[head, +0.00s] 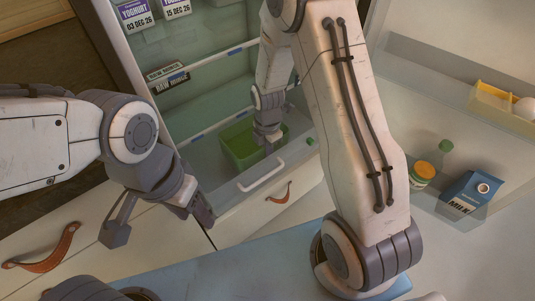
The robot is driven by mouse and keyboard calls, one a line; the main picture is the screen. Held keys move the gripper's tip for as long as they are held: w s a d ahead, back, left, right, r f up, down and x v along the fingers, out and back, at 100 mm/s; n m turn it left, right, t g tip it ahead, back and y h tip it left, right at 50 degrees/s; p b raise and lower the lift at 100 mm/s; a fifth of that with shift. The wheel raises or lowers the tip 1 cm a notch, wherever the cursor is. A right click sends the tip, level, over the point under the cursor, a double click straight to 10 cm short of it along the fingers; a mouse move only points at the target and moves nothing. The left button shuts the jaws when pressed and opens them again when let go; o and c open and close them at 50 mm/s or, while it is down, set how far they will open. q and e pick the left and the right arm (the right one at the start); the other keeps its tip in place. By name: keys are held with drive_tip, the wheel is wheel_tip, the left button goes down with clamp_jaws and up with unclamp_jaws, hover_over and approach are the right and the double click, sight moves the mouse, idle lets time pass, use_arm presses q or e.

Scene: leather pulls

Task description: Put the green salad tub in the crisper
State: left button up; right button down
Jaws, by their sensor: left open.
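The green salad tub (239,150) is low in the open fridge, inside the clear crisper drawer (232,190), which has a white handle (262,177) on its front. My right gripper (267,143) reaches down at the tub's right side and overlaps its rim. The fingers are small and partly hidden, so I cannot tell whether they are shut on the rim. My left gripper (160,222) is open and empty, outside the fridge, to the left of the drawer.
Fridge shelves above hold white date-labelled yoghurts (136,13) and a dark package (167,74). The open door at right holds a milk carton (469,193), a jar (422,175), a green bottle (438,152) and eggs (524,107). Cabinet fronts have leather pulls (42,250).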

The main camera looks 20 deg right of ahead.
drive_tip(key=shift+f, duration=0.55)
drive_tip(key=c, duration=1.1)
unclamp_jaws()
drive_tip(key=shift+o, duration=0.2)
wheel_tip(320, 180, up, 13)
drive_tip(key=p, duration=0.3)
drive_tip(key=s+a+r+m, duration=0.6)
drive_tip(key=s+a+r, duration=0.2)
drive_tip(key=s+a, duration=0.1)
drive_tip(key=s+a+r+m+y, duration=0.1)
drive_tip(key=s+r+m, duration=0.3)
drive_tip(key=s+m, duration=0.4)
drive_tip(key=s+a, duration=0.1)
drive_tip(key=s, duration=0.4)
drive_tip(key=shift+s+a+m, duration=0.15)
drive_tip(key=shift+s+m, duration=0.2)
drive_tip(key=shift+m, duration=0.05)
